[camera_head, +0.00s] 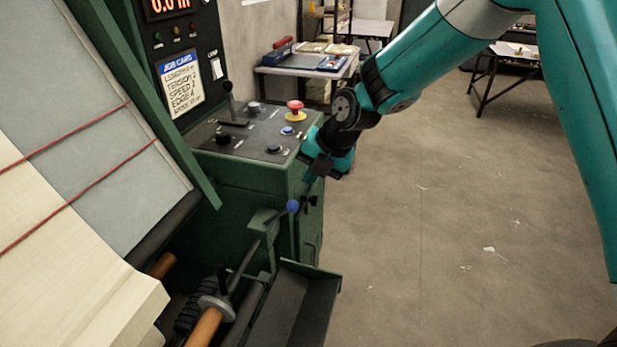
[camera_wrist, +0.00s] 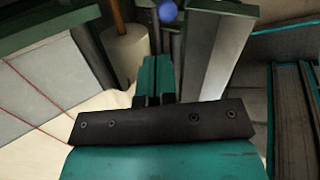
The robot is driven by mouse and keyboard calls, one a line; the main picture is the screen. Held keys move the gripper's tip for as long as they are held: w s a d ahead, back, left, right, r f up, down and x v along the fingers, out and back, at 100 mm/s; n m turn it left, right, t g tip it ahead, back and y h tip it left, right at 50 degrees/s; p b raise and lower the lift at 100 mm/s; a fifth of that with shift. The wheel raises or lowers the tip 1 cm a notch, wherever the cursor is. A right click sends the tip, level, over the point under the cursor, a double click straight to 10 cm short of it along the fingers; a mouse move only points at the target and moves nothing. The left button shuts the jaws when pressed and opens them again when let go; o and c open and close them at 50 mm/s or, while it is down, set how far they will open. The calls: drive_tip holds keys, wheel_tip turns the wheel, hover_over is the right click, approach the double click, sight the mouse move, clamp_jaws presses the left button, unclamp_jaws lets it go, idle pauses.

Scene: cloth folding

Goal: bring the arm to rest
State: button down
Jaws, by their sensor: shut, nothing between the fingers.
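My teal arm (camera_head: 410,57) reaches down from the upper right in the head view. My gripper (camera_head: 308,180) hangs beside the front of the green machine's control box, a little above a blue ball knob (camera_head: 292,206) on a lever. In the wrist view my gripper (camera_wrist: 157,68) has its fingers together with nothing between them. The blue knob (camera_wrist: 167,11) shows beyond the fingertips, apart from them. In the head view the fingertips are small and dark.
The control panel (camera_head: 262,130) carries a red button (camera_head: 295,106) and several knobs. Pale cloth (camera_head: 70,270) lies on the sloped bed at left, crossed by red lines. A green tray (camera_head: 300,300) juts out below. A side table (camera_head: 305,66) stands behind.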

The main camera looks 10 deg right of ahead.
drive_tip(key=shift+d+r, duration=0.1)
drive_tip(key=s+d+r+m+g, duration=0.1)
drive_tip(key=s+r+m, duration=0.3)
drive_tip(key=s+m, duration=0.4)
drive_tip(key=s+d+r+m+g, duration=0.1)
drive_tip(key=s+d+r+m, duration=0.2)
drive_tip(key=s+m, duration=0.5)
drive_tip(key=s+d+r+m+g, duration=0.1)
drive_tip(key=s+r+m, duration=0.5)
drive_tip(key=s, duration=0.8)
drive_tip(key=d+m, duration=0.1)
drive_tip(key=m, duration=0.2)
drive_tip(key=shift+d, duration=0.15)
drive_tip(key=shift+s, duration=0.1)
